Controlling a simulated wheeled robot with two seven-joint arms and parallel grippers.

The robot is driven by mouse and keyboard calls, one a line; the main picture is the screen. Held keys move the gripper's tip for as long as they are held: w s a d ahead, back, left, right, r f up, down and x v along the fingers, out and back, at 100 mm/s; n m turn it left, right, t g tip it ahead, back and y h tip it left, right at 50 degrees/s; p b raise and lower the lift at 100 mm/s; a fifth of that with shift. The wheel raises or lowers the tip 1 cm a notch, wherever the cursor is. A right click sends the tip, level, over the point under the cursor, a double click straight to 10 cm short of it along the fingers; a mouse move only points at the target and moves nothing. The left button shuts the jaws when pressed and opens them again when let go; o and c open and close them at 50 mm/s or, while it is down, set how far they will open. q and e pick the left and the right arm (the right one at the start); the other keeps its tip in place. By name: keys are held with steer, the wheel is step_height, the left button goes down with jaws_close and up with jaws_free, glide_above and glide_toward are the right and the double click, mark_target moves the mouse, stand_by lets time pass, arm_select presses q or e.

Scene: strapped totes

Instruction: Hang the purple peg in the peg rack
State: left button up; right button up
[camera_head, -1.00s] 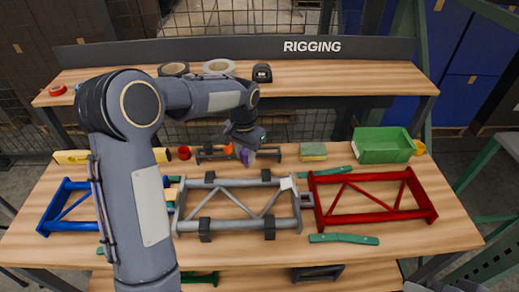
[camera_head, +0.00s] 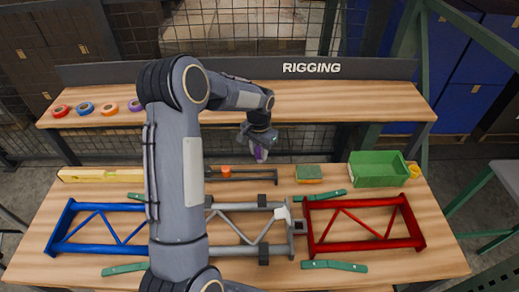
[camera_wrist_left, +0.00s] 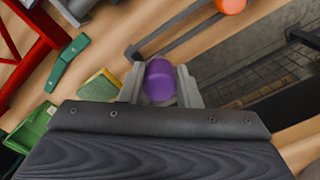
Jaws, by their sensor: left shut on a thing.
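My left gripper (camera_head: 258,150) is shut on the purple peg (camera_head: 259,154), behind the peg rack in the picture and seemingly raised above the bench. In the left wrist view the purple peg (camera_wrist_left: 160,80) sits between the two grey fingers, its rounded end showing. The peg rack (camera_head: 250,179) is a low dark frame on the bench, its left end hidden by my arm. An orange peg (camera_head: 226,171) is at the rack. The rack (camera_wrist_left: 180,32) and orange peg (camera_wrist_left: 231,5) also show in the left wrist view, apart from the purple peg. My right gripper is out of view.
A green bin (camera_head: 378,182) and a sponge (camera_head: 308,173) stand right of the rack. Blue (camera_head: 97,205), grey (camera_head: 245,208) and red (camera_head: 362,203) frames lie in front. A raised shelf (camera_head: 330,97) runs behind.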

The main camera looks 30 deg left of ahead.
mark_target(259, 162)
arm_select(q)
steer(key=shift+f+b, duration=1.65)
steer(key=shift+f, duration=1.2)
steer(key=shift+f+b, duration=1.25)
steer(key=shift+f, duration=0.3)
steer(key=o, duration=1.1)
steer(key=shift+c, duration=0.2)
step_height(259, 162, up, 8)
steer(key=shift+f+b, duration=0.1)
steer(key=shift+b, duration=0.5)
steer(key=shift+s, duration=0.1)
